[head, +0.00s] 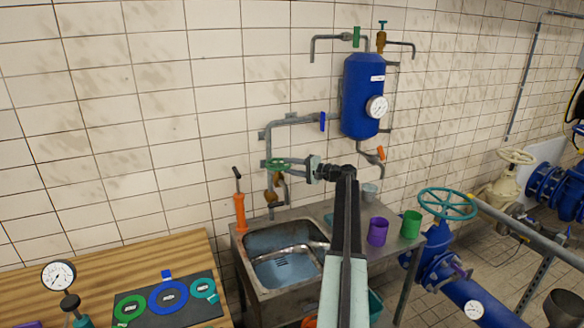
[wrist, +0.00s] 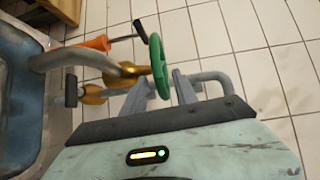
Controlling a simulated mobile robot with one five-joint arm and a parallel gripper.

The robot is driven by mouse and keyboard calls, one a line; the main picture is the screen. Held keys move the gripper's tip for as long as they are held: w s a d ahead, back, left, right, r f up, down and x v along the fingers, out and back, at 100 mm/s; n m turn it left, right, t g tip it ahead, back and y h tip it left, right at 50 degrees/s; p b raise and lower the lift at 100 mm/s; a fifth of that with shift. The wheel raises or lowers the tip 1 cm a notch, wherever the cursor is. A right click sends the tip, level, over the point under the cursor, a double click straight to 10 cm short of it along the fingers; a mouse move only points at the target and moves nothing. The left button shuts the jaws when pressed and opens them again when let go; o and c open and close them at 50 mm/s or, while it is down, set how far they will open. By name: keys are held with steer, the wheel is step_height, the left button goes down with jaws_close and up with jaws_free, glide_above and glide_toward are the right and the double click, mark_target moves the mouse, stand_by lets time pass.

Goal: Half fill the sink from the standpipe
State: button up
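The steel sink (head: 240,250) stands below the wall pipes. Its basin has a blue area low inside that looks like water; the exact level is unclear. The sink's edge also shows at the left of the wrist view (wrist: 35,35). The standpipe (head: 270,185) rises behind the sink, with brass fittings and a green handwheel (head: 277,163). I see no clear stream from it. My gripper (head: 297,166) is at the right side of the handwheel. In the wrist view the green handwheel's rim (wrist: 158,62) lies between my grey fingertips (wrist: 165,82). Whether they clamp it is unclear.
An orange-handled tool (head: 239,212) stands behind the sink's left corner. Purple (head: 378,232) and green (head: 411,224) cups stand right of the sink. A wooden bench (head: 120,275) is at left. A blue tank (head: 361,95) and a teal-wheeled blue valve (head: 437,245) are to the right.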

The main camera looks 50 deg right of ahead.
steer(key=v, duration=0.7)
steer(key=shift+s, duration=0.3)
stand_by(0.4)
